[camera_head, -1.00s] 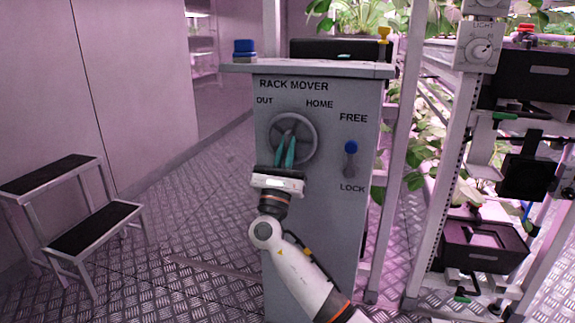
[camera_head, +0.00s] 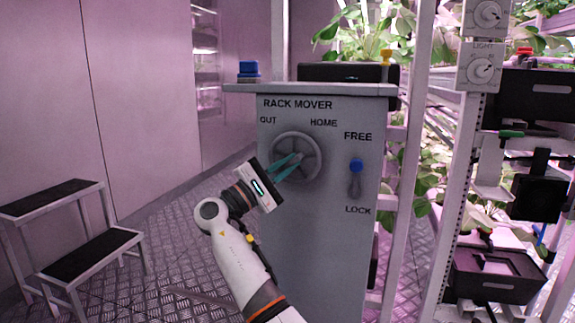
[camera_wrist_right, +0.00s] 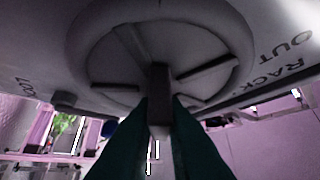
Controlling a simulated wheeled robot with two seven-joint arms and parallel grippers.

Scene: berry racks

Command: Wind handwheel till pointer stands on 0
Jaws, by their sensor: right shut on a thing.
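The grey round handwheel (camera_head: 303,142) is on the front of the grey cabinet (camera_head: 325,240) marked RACK MOVER, below the words OUT and HOME. My right gripper (camera_head: 291,164) reaches it from the lower left, its green fingers slanting across the wheel face. In the right wrist view its fingers (camera_wrist_right: 160,108) are shut on a grey grip (camera_wrist_right: 158,90) of the wheel, with the spokes and rim behind. I cannot make out a pointer or a 0 in either view. My left gripper is not in view.
A lever with a blue knob (camera_head: 356,166) stands up towards FREE, right of the wheel. A step stool (camera_head: 95,243) stands left. Plant racks fill the right; floor is open between stool and cabinet.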

